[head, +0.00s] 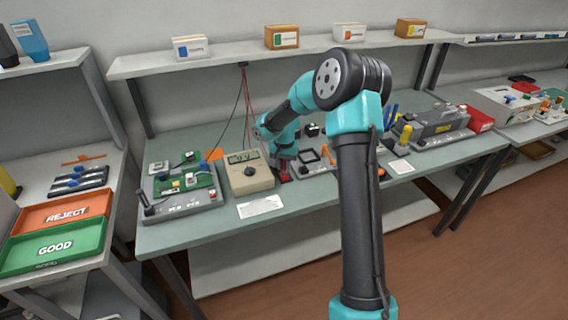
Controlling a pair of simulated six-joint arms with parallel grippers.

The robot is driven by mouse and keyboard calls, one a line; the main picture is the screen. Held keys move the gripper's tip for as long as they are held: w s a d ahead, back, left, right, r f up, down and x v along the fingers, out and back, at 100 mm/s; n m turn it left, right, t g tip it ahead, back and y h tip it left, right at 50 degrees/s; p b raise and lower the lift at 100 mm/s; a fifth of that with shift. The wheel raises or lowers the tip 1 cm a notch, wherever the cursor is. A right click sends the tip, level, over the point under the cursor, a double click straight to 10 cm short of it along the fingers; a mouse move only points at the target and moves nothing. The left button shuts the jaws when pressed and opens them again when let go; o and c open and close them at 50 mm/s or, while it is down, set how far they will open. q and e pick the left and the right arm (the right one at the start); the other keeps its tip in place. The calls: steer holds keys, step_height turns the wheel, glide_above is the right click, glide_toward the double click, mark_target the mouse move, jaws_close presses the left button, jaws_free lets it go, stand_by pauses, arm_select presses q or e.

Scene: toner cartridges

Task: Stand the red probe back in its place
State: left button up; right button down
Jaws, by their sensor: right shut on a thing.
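My right gripper (285,171) reaches down over the bench just right of the multimeter (249,173). It is shut, and small red parts show at its fingertips, in line with the red probe, whose outline is mostly hidden by the jaws. I cannot tell how the probe is tilted or whether its tip touches anything. Thin red and dark leads (246,98) hang from under the shelf behind the multimeter. The probe's place is not clear to see. My left gripper is not in view.
A tester with a green circuit board (186,183) stands left of the multimeter, and a white card (260,207) lies in front. A grey machine (436,124) stands at the right. REJECT (92,203) and GOOD (87,238) trays sit on the left table.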

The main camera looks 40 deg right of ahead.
steer(key=shift+f, duration=0.45)
stand_by(0.4)
steer(key=c, duration=0.9)
jaws_free()
step_height(320, 180, up, 18)
steer(key=shift+f, duration=0.25)
